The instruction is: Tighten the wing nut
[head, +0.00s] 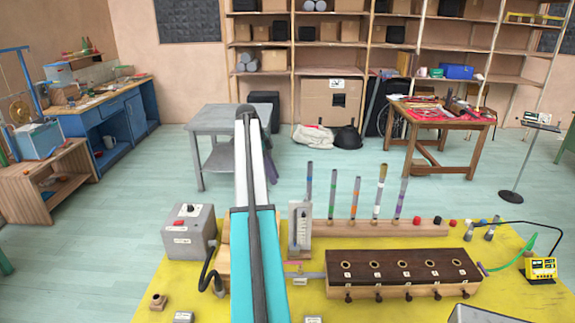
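I cannot make out a wing nut in the head view. A wooden box with a dark top and a row of several holes (402,267) stands on the yellow mat (240,309), with dark knobs along its front. A grey pipe joins its left end. An upright gauge (299,226) stands behind that pipe. My blue and white arm rises through the middle of the view and covers part of the bench behind it. My gripper does not show.
A grey switch box (188,232) with a black hose is at left. A wooden rack (385,228) holds upright tubes behind the holed box. A yellow meter (541,269) with cables sits at right. A small wooden block (158,301) lies front left. Open floor lies beyond.

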